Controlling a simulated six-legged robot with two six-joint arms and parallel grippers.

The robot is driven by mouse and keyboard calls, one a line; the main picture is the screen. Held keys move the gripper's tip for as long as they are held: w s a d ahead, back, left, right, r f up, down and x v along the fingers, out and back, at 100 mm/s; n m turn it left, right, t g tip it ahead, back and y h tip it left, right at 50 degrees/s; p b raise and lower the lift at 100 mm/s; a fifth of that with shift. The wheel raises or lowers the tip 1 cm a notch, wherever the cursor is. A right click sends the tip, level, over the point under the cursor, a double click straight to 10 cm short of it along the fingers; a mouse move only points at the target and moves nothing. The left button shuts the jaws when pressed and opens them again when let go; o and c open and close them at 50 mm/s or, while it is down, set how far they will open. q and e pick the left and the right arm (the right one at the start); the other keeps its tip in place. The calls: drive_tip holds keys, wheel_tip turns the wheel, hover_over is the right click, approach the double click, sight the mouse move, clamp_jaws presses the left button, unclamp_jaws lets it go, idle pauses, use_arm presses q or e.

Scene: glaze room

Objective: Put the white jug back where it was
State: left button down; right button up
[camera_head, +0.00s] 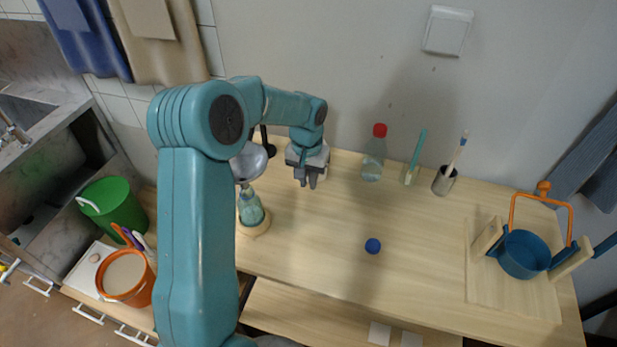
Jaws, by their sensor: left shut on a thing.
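My left arm comes up from the bottom left and bends over the wooden table. My left gripper (308,181) points down near the table's back edge, its two dark fingers close together. A white thing (322,172), which looks like the white jug, shows in part just behind and beside the fingers. The gripper is shut on it. Most of it is hidden by the gripper, so I cannot tell whether its base touches the table. My right gripper is out of view.
A red-capped bottle (373,160), a glass with a green stick (410,174) and a brush cup (444,182) stand right of the gripper. A blue ball (372,246) lies mid-table. A blue pot (524,255) is at right. The front middle is clear.

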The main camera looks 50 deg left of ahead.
use_arm(q)
drive_tip(key=shift+f, duration=0.1)
drive_tip(key=c, duration=1.5)
unclamp_jaws()
drive_tip(key=shift+w+a+f, duration=0.1)
drive_tip(key=shift+f, duration=0.05)
drive_tip(key=shift+c, duration=0.2)
drive_tip(key=o, duration=0.4)
drive_tip(key=shift+o, duration=0.2)
drive_tip(key=shift+r, duration=0.7)
wheel_tip(320, 180, up, 10)
drive_tip(key=shift+a+r, duration=0.1)
drive_tip(key=shift+s+r, duration=0.2)
drive_tip(key=shift+r, duration=0.25)
